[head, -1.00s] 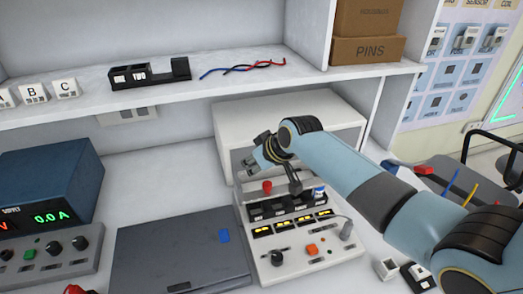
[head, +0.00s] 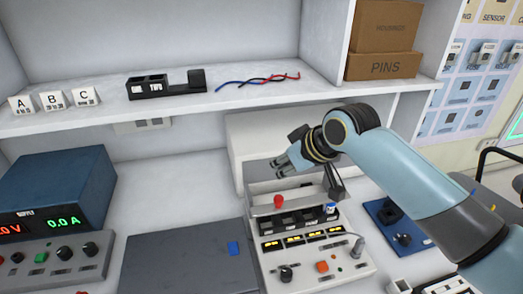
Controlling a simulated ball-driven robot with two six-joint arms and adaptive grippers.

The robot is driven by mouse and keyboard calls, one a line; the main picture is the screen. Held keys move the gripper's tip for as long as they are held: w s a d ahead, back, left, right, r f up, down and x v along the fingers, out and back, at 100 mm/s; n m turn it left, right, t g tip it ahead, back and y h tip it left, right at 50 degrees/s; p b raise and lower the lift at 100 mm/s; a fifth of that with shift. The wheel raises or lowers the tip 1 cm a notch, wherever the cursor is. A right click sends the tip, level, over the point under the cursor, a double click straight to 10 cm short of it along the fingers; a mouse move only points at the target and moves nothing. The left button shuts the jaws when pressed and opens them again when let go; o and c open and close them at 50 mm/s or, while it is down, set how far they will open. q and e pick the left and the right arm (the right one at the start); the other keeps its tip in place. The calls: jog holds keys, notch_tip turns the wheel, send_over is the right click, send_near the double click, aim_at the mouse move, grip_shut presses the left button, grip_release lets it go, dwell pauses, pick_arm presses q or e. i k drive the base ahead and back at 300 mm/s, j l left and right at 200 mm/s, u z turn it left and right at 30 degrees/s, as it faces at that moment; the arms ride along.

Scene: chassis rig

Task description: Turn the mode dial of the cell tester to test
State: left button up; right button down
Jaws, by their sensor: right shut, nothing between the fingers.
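The cell tester (head: 315,262) is a white unit on the bench, right of centre. It has a row of dark cell slots, several lit yellow displays, an orange button (head: 322,267) and a lever with a red knob (head: 278,201) at its back left. A black dial (head: 286,273) sits at its front left; its setting is too small to read. My right gripper (head: 281,167) is shut and empty. It is above the back of the tester, behind the red knob and well apart from the dial. My left gripper is not in view.
A dark grey flat case (head: 185,265) lies left of the tester. A blue power supply (head: 55,190) stands at the left. A blue board (head: 400,228) lies to the right. The shelf (head: 330,92) above holds a black holder, twisted wires and boxes.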

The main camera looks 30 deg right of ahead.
aim_at(286, 273)
jog(key=k+l, duration=0.15)
jog(key=k, duration=0.35)
jog(key=k+l, duration=0.15)
jog(key=k, duration=0.35)
jog(key=k+l, duration=0.15)
jog(key=k, duration=0.3)
